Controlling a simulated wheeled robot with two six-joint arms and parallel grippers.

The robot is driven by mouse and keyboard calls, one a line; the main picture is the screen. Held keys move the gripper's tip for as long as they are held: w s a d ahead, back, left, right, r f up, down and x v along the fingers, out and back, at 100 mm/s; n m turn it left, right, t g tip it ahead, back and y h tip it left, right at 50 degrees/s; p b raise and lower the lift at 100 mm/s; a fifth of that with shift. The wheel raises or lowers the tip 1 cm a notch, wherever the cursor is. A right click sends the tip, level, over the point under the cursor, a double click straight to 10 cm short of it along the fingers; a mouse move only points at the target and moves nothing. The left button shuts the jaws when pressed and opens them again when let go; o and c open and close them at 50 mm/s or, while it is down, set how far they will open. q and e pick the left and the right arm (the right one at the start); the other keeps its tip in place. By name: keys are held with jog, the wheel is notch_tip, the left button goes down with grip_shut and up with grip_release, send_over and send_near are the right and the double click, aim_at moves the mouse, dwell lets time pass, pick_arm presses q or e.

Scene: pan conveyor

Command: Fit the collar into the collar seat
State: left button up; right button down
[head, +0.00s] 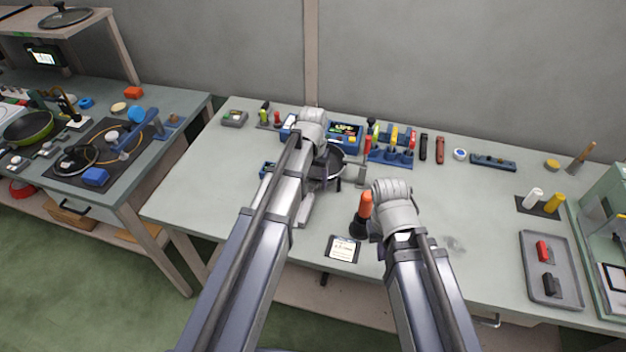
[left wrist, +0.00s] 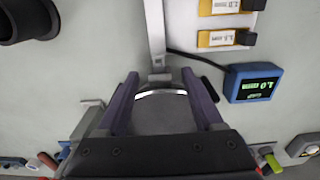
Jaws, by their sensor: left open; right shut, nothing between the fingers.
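My left gripper (head: 325,150) is over the round grey pan (head: 335,174). In the left wrist view its two purple fingers (left wrist: 165,95) are open, one on each side of a grey round part (left wrist: 160,118) with a bright curved rim. I cannot tell whether they touch it. I cannot pick out the collar or its seat with certainty. My right gripper (head: 381,240) is shut and empty beside an orange-topped piece (head: 366,205) with a black base; the hand hides most of its fingers. A black flanged cylinder (left wrist: 30,20) shows in the left wrist view.
A blue display box (left wrist: 250,83) and yellow-labelled pieces (left wrist: 218,8) lie near the left gripper. A grey bracket (head: 361,176) stands right of the pan. A tool rack (head: 391,157) is behind. A grey tray (head: 535,285) lies right.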

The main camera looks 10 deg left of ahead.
aim_at(313, 183)
pick_arm(q)
jog(key=shift+r, duration=0.2)
pick_arm(e)
jog(key=shift+r, duration=0.15)
pick_arm(q)
notch_tip(313, 183, up, 8)
jog(key=p, duration=0.8)
jog(key=shift+f, duration=0.25)
pick_arm(e)
notch_tip(313, 183, up, 8)
jog(key=shift+f, duration=0.25)
pick_arm(q)
jog(key=s+d+m, duration=0.1)
jog(key=s+d, duration=0.2)
jog(key=s, duration=0.3)
jog(key=s+d+m, duration=0.1)
jog(key=s+d, duration=0.3)
jog(key=s, duration=0.3)
jog(key=s+d+m+y, duration=0.1)
jog(key=s+d, duration=0.2)
jog(key=s, duration=0.3)
jog(key=shift+s+d, duration=0.15)
jog(key=shift+s, duration=0.05)
